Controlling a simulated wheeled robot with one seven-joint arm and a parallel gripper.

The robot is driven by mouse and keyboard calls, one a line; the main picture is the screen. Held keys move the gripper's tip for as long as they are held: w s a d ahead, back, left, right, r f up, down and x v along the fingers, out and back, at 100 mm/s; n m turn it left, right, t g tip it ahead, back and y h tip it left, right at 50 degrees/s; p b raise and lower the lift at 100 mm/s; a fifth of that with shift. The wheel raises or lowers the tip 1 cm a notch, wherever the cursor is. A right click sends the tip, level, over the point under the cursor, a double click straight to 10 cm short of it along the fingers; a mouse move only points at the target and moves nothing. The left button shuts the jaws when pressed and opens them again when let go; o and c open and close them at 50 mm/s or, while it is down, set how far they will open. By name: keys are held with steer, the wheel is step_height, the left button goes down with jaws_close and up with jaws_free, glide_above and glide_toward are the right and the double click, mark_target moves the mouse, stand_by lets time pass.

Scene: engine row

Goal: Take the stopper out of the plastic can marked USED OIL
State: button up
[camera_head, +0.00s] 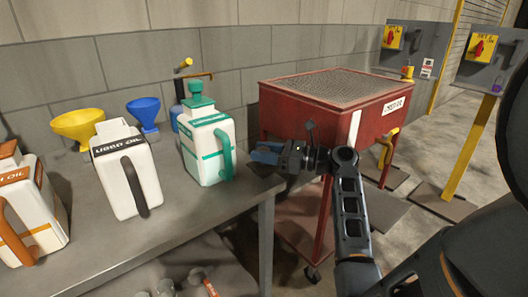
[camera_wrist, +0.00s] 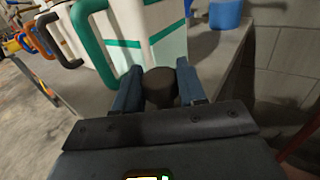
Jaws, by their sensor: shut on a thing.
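The white can marked USED OIL (camera_head: 125,178), with a black label and black handle, stands upright on the bench in the head view. No stopper shows on its top. My gripper (camera_head: 266,153) is right of the green-banded can, by the bench's right end, well apart from the USED OIL can. In the wrist view my gripper (camera_wrist: 159,88) is shut on a dark round stopper (camera_wrist: 160,90), held between the two blue fingers. The stopper is hidden or too small to tell in the head view.
A white can with green bands and a green stopper (camera_head: 208,145) stands close to my gripper. An orange-marked can (camera_head: 27,212), a yellow funnel (camera_head: 76,125) and a blue funnel (camera_head: 146,112) are on the bench (camera_head: 175,235). A red cart (camera_head: 300,110) stands right of the bench.

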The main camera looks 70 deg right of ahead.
steer(key=o, duration=1.2)
steer(key=s, duration=0.7)
steer(key=shift+s+d, duration=0.3)
steer(key=shift+s, duration=0.1)
